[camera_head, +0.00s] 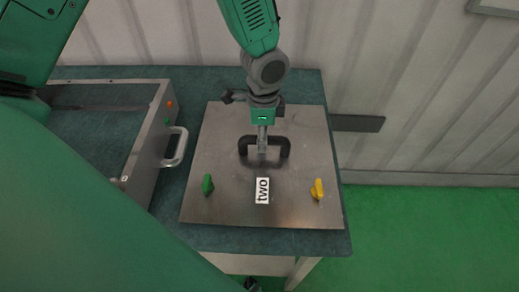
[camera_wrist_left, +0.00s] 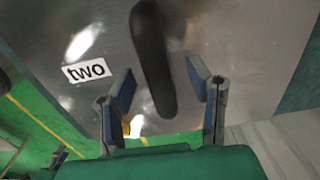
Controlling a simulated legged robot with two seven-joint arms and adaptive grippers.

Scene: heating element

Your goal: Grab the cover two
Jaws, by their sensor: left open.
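Cover two (camera_head: 225,150) is a flat grey metal plate lying on the table, with a white "two" label (camera_head: 262,190) near its front edge. A black handle (camera_head: 284,147) stands near its middle. My left gripper (camera_head: 262,148) is over the handle. In the left wrist view its two blue-padded fingers (camera_wrist_left: 160,82) are open, one on each side of the black handle (camera_wrist_left: 150,45). I cannot tell whether they touch it. The "two" label (camera_wrist_left: 86,69) also shows there. My right gripper is not in view.
A green knob (camera_head: 207,185) and a yellow knob (camera_head: 317,189) sit at the plate's front corners. An open metal frame with a side handle (camera_head: 175,147) stands left of the plate. The dark green table (camera_head: 300,240) ends at right, with green floor (camera_head: 430,235) beyond. A ribbed wall stands behind.

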